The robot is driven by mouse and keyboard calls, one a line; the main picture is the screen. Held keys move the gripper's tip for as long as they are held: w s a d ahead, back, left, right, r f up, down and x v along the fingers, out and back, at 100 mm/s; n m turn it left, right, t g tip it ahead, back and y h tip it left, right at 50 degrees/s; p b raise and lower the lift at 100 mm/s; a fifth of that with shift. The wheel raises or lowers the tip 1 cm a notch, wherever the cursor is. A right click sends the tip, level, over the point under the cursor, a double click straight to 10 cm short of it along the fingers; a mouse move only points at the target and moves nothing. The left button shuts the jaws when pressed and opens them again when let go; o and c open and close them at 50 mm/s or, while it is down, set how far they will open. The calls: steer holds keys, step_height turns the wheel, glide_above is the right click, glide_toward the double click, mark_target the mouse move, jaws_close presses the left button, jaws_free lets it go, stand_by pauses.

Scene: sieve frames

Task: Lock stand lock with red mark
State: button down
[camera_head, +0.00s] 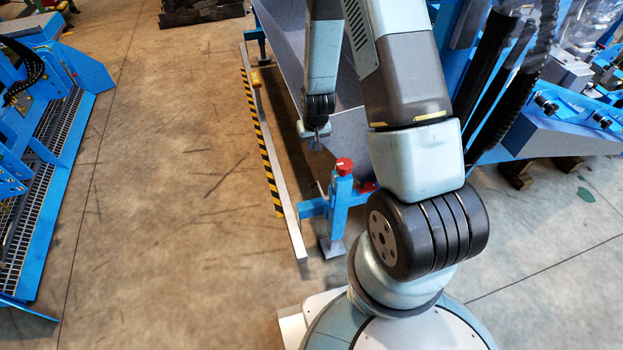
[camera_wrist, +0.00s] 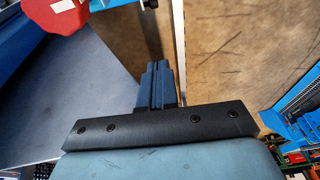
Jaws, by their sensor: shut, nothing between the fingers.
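A red knob (camera_head: 344,166) caps a short blue post (camera_head: 339,200) of the stand in the head view. A red part with a white mark (camera_wrist: 55,14), likely this knob, is cut off at the top left of the wrist view. My gripper (camera_head: 317,138) points down above and to the left of the knob in the head view, apart from it. In the wrist view, my gripper (camera_wrist: 158,72) has its fingers together with nothing between them. A smaller red piece (camera_head: 366,187) shows beside the post, partly hidden by my arm.
A rail with yellow-black stripes (camera_head: 262,150) runs along the stand's left side. A grey sloped panel (camera_head: 285,45) lies behind my gripper. Blue machinery stands at the far left (camera_head: 45,190) and at the right (camera_head: 560,135). The floor (camera_head: 160,180) between is clear.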

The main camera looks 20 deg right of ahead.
glide_above(311, 184)
steer(key=s, duration=0.1)
steer(key=s+x, duration=0.1)
steer(key=x, duration=0.4)
steer(key=shift+s+d+f, duration=0.1)
steer(key=shift+s+f, duration=0.05)
steer(key=shift+s, duration=0.05)
steer(key=x, duration=0.8)
steer(key=s+x, duration=0.1)
steer(key=x, duration=0.3)
steer(key=shift+f, duration=0.15)
steer(key=shift+s+f, duration=0.15)
steer(key=shift+f, duration=0.7)
